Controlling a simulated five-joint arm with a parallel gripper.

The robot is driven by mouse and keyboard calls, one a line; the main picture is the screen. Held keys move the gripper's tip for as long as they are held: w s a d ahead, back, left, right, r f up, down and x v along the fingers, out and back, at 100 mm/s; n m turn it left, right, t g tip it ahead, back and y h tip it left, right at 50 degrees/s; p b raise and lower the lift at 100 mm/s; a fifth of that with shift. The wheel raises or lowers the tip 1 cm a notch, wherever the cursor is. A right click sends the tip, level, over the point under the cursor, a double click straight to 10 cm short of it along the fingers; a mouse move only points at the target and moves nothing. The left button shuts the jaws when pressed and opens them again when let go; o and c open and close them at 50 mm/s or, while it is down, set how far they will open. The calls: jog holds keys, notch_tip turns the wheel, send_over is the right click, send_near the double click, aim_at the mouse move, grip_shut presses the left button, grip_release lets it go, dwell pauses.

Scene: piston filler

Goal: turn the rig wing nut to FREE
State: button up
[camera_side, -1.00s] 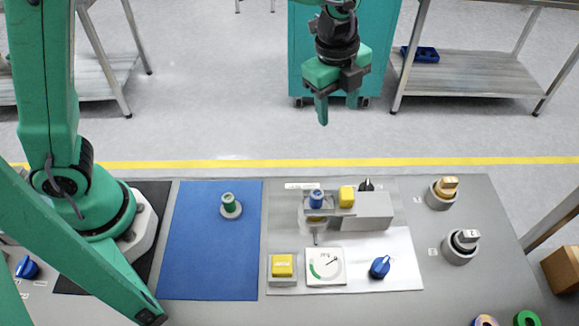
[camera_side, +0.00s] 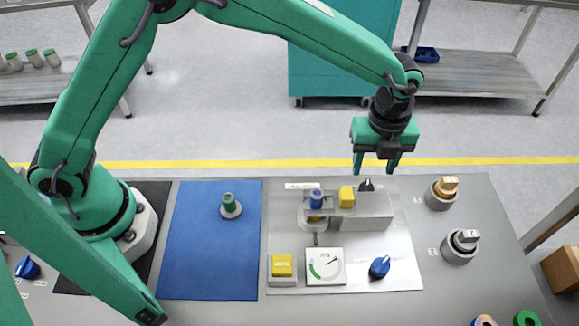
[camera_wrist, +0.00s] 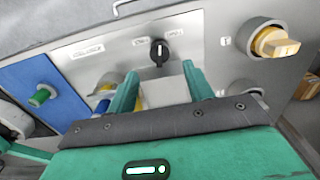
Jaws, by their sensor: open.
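The black winged knob (camera_side: 366,185) at the back edge of the rig plate looks like the rig wing nut. In the wrist view the knob (camera_wrist: 159,51) carries a pale line that runs roughly up and down the picture. The lettering on the small label beside it is too small to read. My gripper (camera_side: 376,167) is open and empty, pointing down above the back edge of the plate, close to the knob. In the wrist view my gripper (camera_wrist: 159,76) has its fingers apart, with the knob showing between and beyond the tips.
A grey block (camera_side: 373,212) with a yellow cap (camera_side: 347,196) and a blue-topped part (camera_side: 316,199) stands just in front. A dial (camera_side: 325,266), yellow button (camera_side: 282,266) and blue knob (camera_side: 380,267) are nearer. Two knobs, orange (camera_side: 445,190) and grey (camera_side: 464,242), stand right.

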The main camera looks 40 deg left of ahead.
aim_at(367, 187)
jog(key=shift+f, duration=3.6)
jog(key=c, duration=1)
